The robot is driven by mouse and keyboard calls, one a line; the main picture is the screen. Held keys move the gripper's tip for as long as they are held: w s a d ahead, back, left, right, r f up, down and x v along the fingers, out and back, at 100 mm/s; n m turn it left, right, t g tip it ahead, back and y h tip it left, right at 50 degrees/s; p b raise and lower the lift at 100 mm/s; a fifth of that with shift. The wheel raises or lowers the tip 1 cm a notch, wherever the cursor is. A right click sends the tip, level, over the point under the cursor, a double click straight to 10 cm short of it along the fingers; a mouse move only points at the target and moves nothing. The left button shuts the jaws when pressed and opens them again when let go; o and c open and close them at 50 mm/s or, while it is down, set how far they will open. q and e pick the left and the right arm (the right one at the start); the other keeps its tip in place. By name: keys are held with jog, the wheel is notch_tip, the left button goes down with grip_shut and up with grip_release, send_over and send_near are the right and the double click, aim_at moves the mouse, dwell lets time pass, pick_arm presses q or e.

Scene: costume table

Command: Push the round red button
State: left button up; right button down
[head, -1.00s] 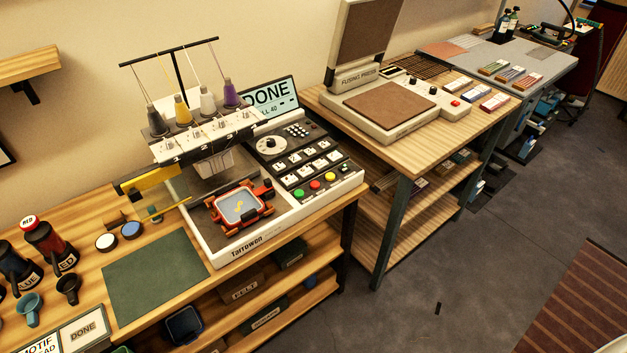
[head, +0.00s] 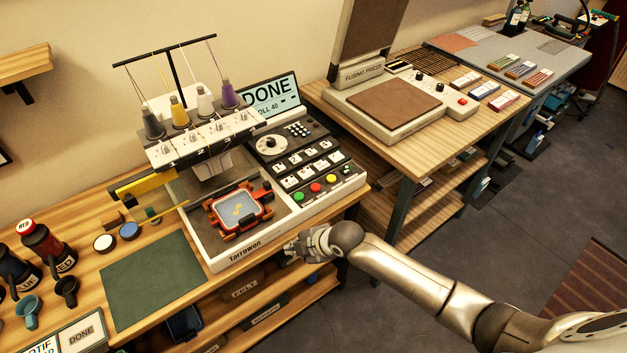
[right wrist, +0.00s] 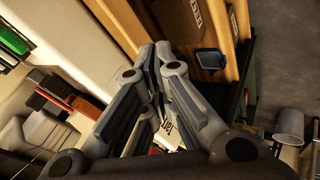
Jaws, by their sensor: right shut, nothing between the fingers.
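The round red button (head: 316,187) sits on the front panel of the white embroidery machine (head: 236,260), between a green button (head: 299,195) and a yellow button (head: 331,178). Another small red button (head: 462,100) is on the fusing press behind. My right gripper (head: 289,250) is in front of the machine's front edge, below and left of the red button and apart from it. In the right wrist view its fingers (right wrist: 154,50) are shut and empty. The red button cannot be made out there. My left gripper is out of view.
An orange hoop frame (head: 240,208) lies on the machine's bed. The screen (head: 268,98) reads DONE. A green mat (head: 153,277), cups and bottles are to the left. Shelves with bins are under the table edge. The floor (head: 400,320) to the right is clear.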

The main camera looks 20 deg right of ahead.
jog(key=w+d+r+n, duration=0.2)
jog(key=w+r+n, duration=0.5)
jog(key=r, duration=0.1)
notch_tip(320, 180, up, 9)
jog(key=n+t, duration=0.2)
jog(key=n, duration=0.4)
send_over(318, 185)
jog(key=shift+w+d+r, duration=0.1)
notch_tip(318, 185, down, 8)
jog(key=b, duration=0.6)
jog(key=shift+f+b, duration=0.3)
jog(key=shift+f, duration=0.15)
jog(key=shift+f, duration=0.4)
